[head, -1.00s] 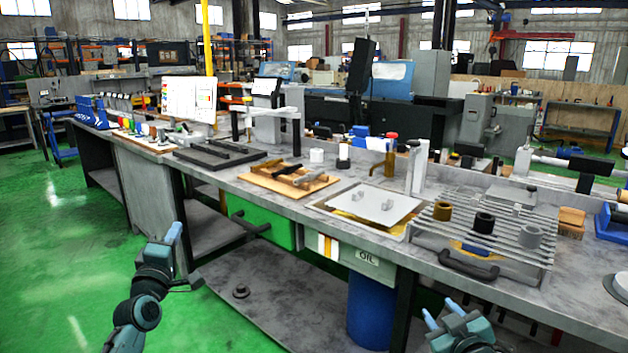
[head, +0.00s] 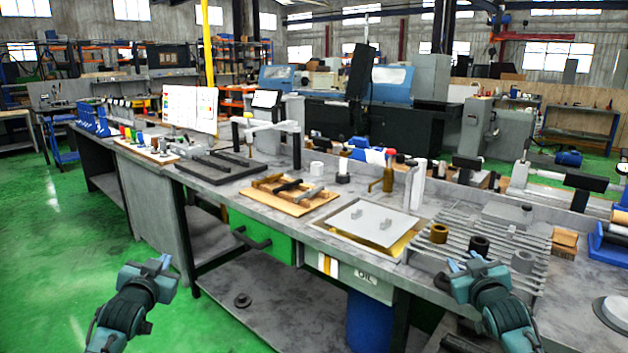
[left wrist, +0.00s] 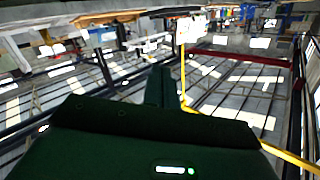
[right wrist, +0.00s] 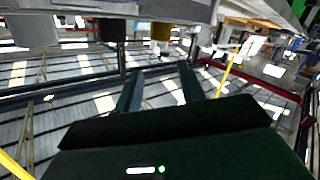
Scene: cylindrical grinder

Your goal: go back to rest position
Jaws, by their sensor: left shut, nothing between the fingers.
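My left gripper (head: 165,261) is low at the left in the head view, over the green floor in front of the bench. Its two fingers lie together with nothing between them, as the left wrist view (left wrist: 160,82) also shows. My right gripper (head: 465,262) is at the lower right in the head view, overlapping the bench's front edge near the slatted rack. The right wrist view (right wrist: 160,82) shows its two fingers apart with nothing between them. I cannot tell how far it is from the rack.
The grey bench (head: 215,190) runs across the view. On it are a slatted rack (head: 415,262) with several rings, a tray with a white plate (head: 372,222) and a wooden board (head: 283,200). A green drawer (head: 262,236) with a handle faces me. The green floor (head: 60,270) at left is clear.

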